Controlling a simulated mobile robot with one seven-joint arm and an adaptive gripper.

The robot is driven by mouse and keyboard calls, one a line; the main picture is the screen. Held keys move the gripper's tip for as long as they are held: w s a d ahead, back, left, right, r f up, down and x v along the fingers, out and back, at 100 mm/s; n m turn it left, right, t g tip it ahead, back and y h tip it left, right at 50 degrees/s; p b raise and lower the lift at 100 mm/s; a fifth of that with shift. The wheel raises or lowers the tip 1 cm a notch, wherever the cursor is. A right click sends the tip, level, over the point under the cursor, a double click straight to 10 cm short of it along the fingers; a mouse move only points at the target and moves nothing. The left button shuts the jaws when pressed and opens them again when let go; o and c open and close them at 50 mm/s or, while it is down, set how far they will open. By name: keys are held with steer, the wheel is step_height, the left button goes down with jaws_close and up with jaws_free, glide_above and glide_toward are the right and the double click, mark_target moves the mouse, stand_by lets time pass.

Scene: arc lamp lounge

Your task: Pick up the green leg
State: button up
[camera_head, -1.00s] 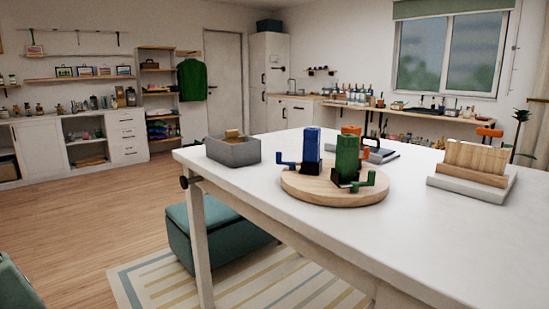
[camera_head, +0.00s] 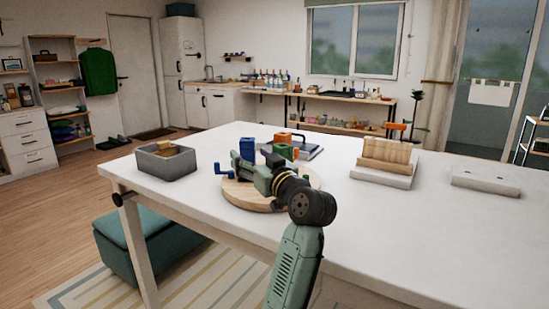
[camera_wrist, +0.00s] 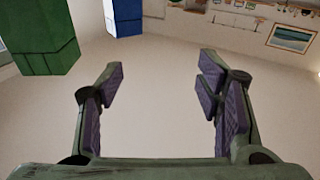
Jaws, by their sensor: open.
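The green leg (camera_head: 285,151) is a blocky upright piece on the round wooden board (camera_head: 237,197), partly hidden behind my arm in the head view. It also shows in the wrist view (camera_wrist: 42,38) at the upper left, outside the span of my fingers. A blue piece (camera_head: 246,147) stands beside it, partly covered by my gripper; it also shows at the top of the wrist view (camera_wrist: 123,16). My gripper (camera_head: 238,160) is over the board; in the wrist view its fingers (camera_wrist: 163,76) are spread with nothing between them.
A grey box (camera_head: 166,163) with a wooden piece inside stands left on the white table (camera_head: 400,225). Orange pieces (camera_head: 281,138) sit behind the green leg. A wooden block rack (camera_head: 387,158) on a pale base and a pale slab (camera_head: 485,181) are at right. The right front table is clear.

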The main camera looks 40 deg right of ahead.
steer(key=m+g, duration=0.1)
glide_toward(283, 155)
steer(key=w, duration=0.2)
steer(key=shift+h, duration=0.4)
steer(key=w, duration=0.1)
steer(key=w+d+p, duration=0.1)
steer(key=w, duration=0.1)
steer(key=w+d+p, duration=0.1)
steer(key=shift+w+f, duration=0.1)
steer(key=shift+w, duration=0.2)
steer(key=shift+w+f+p, duration=0.2)
steer(key=shift+w+p, duration=0.3)
steer(key=shift+w, duration=0.4)
steer(key=shift+w+f+p, duration=0.15)
steer(key=shift+w+p, duration=0.4)
steer(key=shift+w, duration=0.35)
steer(key=shift+w+f+p, duration=0.2)
steer(key=shift+w+p, duration=0.3)
steer(key=shift+w, duration=0.45)
steer(key=c, duration=1.4)
steer(key=shift+r, duration=0.1)
jaws_close()
steer(key=shift+d, duration=0.1)
